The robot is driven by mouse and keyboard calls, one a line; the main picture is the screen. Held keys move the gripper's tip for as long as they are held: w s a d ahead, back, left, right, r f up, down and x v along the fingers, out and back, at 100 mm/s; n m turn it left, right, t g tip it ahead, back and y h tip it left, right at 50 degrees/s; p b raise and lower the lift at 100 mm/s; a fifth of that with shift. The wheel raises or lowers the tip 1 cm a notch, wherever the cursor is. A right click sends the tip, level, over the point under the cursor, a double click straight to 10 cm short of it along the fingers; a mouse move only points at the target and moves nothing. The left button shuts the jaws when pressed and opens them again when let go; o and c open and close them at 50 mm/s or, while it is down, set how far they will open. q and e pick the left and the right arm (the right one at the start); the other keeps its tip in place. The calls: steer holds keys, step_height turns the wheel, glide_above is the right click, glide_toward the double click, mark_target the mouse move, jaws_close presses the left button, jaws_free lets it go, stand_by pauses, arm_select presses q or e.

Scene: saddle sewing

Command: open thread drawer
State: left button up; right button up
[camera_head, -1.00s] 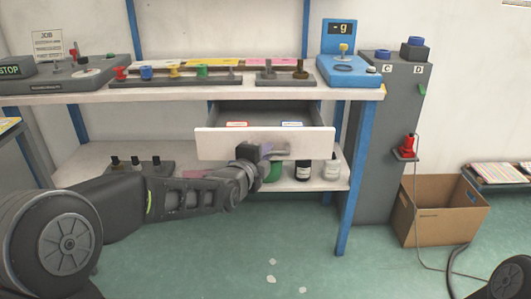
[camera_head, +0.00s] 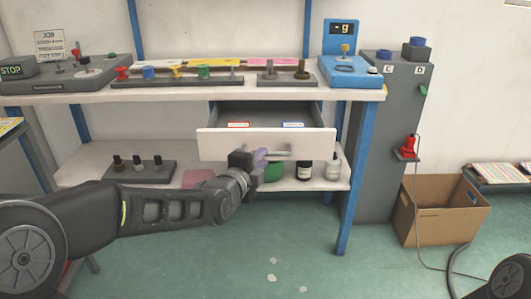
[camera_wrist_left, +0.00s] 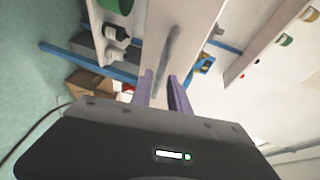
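The thread drawer (camera_head: 225,146) under the bench top is pulled out, with its white front toward me and its grey inside showing. Two small labels, one red-edged (camera_head: 238,125) and one blue-edged (camera_head: 292,125), are inside it. Its grey bar handle (camera_head: 280,154) is on the front and also shows in the left wrist view (camera_wrist_left: 172,48). My left gripper (camera_head: 262,158) is at the left end of the handle. My right gripper is out of view.
The lower shelf (camera_head: 320,182) carries dark bottles (camera_head: 304,171) and a rack of small bottles (camera_head: 140,170). A blue table leg (camera_head: 345,220) and a grey cabinet (camera_head: 385,180) are right of the drawer. A cardboard box (camera_head: 440,215) is on the floor; the floor before the bench is mostly clear.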

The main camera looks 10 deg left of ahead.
arm_select(q)
steer(key=v, duration=0.3)
steer(key=shift+s+p, duration=0.3)
steer(key=shift+s, duration=0.05)
steer(key=s+d+f+n+g, duration=0.25)
steer(key=f+n, duration=0.25)
steer(key=f, duration=0.4)
steer(key=s+d+f+n+g, duration=0.25)
steer(key=s+f+n, duration=0.2)
steer(key=f, duration=0.45)
steer(key=s+d+f+n+g, duration=0.25)
steer(key=f+n, duration=0.35)
steer(key=f, duration=0.3)
steer(key=s+d+f+n+g+h, duration=0.25)
steer(key=s+f+n+g, duration=0.4)
steer(key=s+f, duration=1.55)
step_height(320, 180, up, 27)
steer(key=s+d+m+g+p, duration=0.1)
steer(key=s+p, duration=0.1)
steer(key=p, duration=2.3)
steer(key=shift+d+y, duration=0.2)
steer(key=shift+y, duration=0.25)
